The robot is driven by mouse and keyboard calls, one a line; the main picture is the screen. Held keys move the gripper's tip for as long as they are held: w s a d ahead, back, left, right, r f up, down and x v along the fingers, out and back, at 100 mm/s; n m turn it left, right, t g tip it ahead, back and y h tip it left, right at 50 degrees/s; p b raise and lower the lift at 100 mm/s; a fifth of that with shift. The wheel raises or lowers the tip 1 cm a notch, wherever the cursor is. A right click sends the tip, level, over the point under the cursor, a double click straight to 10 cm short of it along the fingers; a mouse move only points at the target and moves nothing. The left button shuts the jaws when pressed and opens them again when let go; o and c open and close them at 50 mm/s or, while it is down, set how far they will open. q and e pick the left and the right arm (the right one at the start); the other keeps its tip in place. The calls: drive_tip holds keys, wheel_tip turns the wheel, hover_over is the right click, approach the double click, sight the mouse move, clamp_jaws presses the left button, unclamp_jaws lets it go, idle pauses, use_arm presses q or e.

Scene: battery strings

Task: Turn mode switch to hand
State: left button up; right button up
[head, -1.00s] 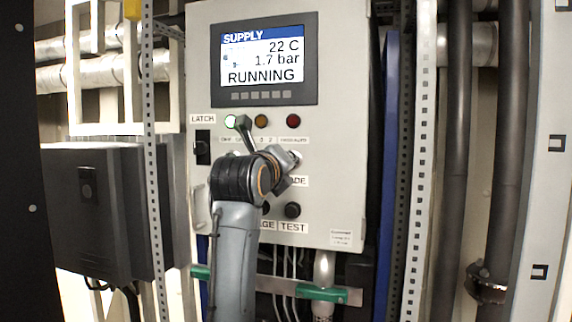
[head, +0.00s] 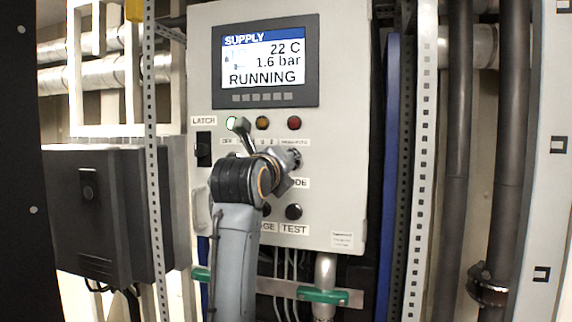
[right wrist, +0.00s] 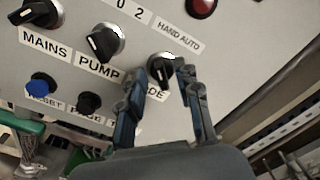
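The mode switch (right wrist: 161,70) is a black rotary knob in a pale ring on the grey control panel (head: 345,150). Its HAND AUTO label (right wrist: 179,34) lies above it; I cannot tell clearly which word the knob points to. My right gripper (right wrist: 171,68) is open, its two fingers standing either side of the knob at the panel face. In the head view my right arm hides much of the lower panel, and the gripper (head: 290,160) is at the switch. My left gripper is not in view.
Left of the switch are the PUMP knob (right wrist: 105,42) and MAINS knob (right wrist: 40,13). Below are a blue button (right wrist: 42,84) and black buttons. A screen (head: 264,60) reads RUNNING, 1.6 bar. A perforated upright (head: 419,150) stands to the right of the panel.

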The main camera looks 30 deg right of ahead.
wheel_tip(320, 180, up, 10)
drive_tip(key=shift+f, duration=0.25)
drive_tip(key=shift+r, duration=0.3)
